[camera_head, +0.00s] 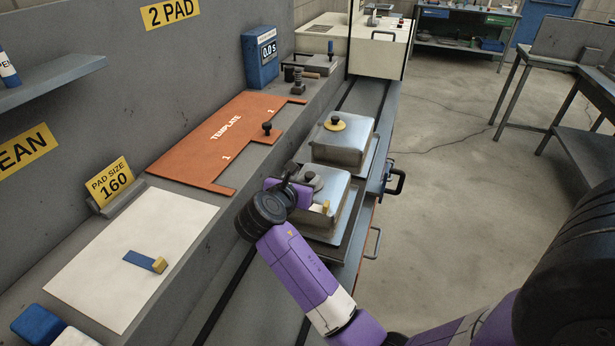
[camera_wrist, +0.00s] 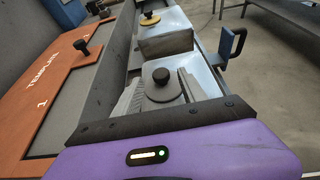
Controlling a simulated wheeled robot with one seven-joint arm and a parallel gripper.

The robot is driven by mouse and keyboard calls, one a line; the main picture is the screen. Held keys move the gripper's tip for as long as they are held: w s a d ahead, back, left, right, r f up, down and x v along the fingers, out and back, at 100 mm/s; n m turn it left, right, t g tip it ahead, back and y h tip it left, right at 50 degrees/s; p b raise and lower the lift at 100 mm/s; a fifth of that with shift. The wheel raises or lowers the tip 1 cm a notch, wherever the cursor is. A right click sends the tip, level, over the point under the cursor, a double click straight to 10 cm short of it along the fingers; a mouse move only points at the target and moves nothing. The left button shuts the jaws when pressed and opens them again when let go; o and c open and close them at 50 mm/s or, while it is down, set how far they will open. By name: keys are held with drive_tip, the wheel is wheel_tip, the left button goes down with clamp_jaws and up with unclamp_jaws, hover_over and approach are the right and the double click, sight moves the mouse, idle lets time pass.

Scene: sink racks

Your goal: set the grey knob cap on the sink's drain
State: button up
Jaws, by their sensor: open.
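The grey knob cap (camera_head: 316,184), a disc with a dark knob, is at the nearer steel sink (camera_head: 338,191). In the wrist view the cap (camera_wrist: 163,93) lies between the fingers of my gripper (camera_wrist: 160,87), with its knob upright. My gripper (camera_head: 302,194) is open at the nearer sink, with a finger on either side of the cap. I cannot tell whether the fingers touch it. The drain is not visible, and I cannot tell what lies beneath the cap.
A yellow disc with a dark knob (camera_head: 335,123) sits at the farther steel sink (camera_head: 352,138). An orange template board (camera_head: 215,140), a white sheet (camera_head: 120,255) and a blue timer (camera_head: 262,58) are on the left. A blue-bracketed handle (camera_head: 397,182) sticks out at the right. The floor there is open.

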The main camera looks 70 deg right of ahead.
drive_tip(key=w+v, duration=0.1)
drive_tip(key=v, duration=0.7)
drive_tip(key=s+a+f+m+t+y, duration=0.1)
drive_tip(key=s+a+f+t+y, duration=0.1)
drive_tip(key=a, duration=0.4)
drive_tip(key=s+a+f+m+t+y, duration=0.2)
drive_tip(key=a+f+t+y, duration=0.1)
drive_tip(key=a+f, duration=0.4)
drive_tip(key=s+a+f+m+t+y, duration=0.1)
drive_tip(key=s+a+f+t+y, duration=0.1)
drive_tip(key=a, duration=0.5)
drive_tip(key=shift+s+f+m+t+y, duration=0.2)
drive_tip(key=shift+f+t, duration=0.3)
drive_tip(key=shift+f, duration=0.35)
drive_tip(key=shift+s+f+m+t+y, duration=0.1)
drive_tip(key=shift+s+f+t+y, duration=0.15)
drive_tip(key=shift+f+t, duration=0.45)
drive_tip(key=s+a+m, duration=0.1)
drive_tip(key=s+a+m+y, duration=0.1)
drive_tip(key=s+a, duration=0.1)
drive_tip(key=s+a+m+t+y, duration=0.1)
drive_tip(key=s+a, duration=0.1)
drive_tip(key=shift+a+r, duration=0.15)
drive_tip(key=shift+r, duration=0.1)
drive_tip(key=s+a+r+m+t+y, duration=0.3)
drive_tip(key=s+a+r+m, duration=0.2)
drive_tip(key=s+r+m, duration=0.6)
drive_tip(key=shift+s+r+y, duration=0.25)
drive_tip(key=shift+s+y, duration=0.05)
drive_tip(key=shift+y, duration=0.05)
